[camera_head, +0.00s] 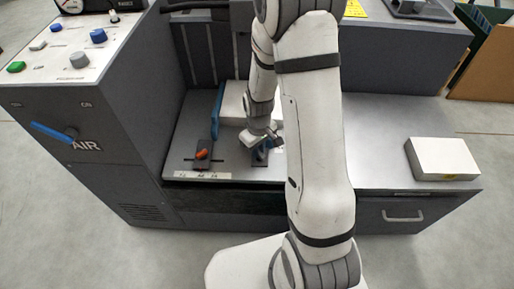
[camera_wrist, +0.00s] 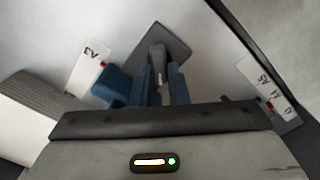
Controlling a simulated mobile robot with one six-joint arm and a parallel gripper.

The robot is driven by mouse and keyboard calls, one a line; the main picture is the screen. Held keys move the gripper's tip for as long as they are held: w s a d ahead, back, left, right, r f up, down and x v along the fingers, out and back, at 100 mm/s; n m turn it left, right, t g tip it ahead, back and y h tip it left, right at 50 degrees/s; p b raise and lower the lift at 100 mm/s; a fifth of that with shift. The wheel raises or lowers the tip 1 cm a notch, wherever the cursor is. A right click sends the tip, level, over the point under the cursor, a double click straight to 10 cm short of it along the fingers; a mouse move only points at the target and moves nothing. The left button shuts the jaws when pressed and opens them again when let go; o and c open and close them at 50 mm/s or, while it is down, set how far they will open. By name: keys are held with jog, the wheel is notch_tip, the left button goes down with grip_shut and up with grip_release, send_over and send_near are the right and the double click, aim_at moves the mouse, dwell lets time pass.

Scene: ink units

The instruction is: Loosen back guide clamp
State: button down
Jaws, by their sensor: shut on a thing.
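In the wrist view, my gripper (camera_wrist: 161,76) has its two blue fingers shut on a grey lever, which I take as the back guide clamp (camera_wrist: 156,53). The lever stands on a dark grey plate (camera_wrist: 176,43). A blue block (camera_wrist: 119,84), perhaps part of the guide, sits just left of the fingers. The lever cannot be made out there. Whether the clamp is tight or loose cannot be told.
A tall blue side guide (camera_head: 218,108) stands left of the paper stack (camera_head: 232,104). An orange knob (camera_head: 202,154) sits on a dark slide in front. A white block (camera_head: 442,158) lies on the right deck. The control cabinet (camera_head: 82,110) rises at left.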

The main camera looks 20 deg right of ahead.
jog(key=shift+w+a, duration=0.15)
dwell(0.4)
jog(key=c, duration=1.4)
grip_release()
notch_tip(320, 180, up, 8)
jog(key=shift+f+p, duration=0.1)
jog(key=shift+p, duration=1.05)
jog(key=s+r+m+t+p, duration=0.1)
jog(key=s+r+p, duration=0.4)
jog(key=r, duration=0.8)
jog(key=s+r+m+p, duration=0.2)
jog(key=s+r+p, duration=0.3)
jog(key=r, duration=0.8)
jog(key=s+r+m+t+p, duration=0.1)
jog(key=s+r+m+p, duration=0.1)
jog(key=s+r+p, duration=0.4)
notch_tip(320, 180, up, 7)
jog(key=p, duration=0.3)
jog(key=shift+a+t+p, duration=0.15)
jog(key=shift+t+p, duration=0.15)
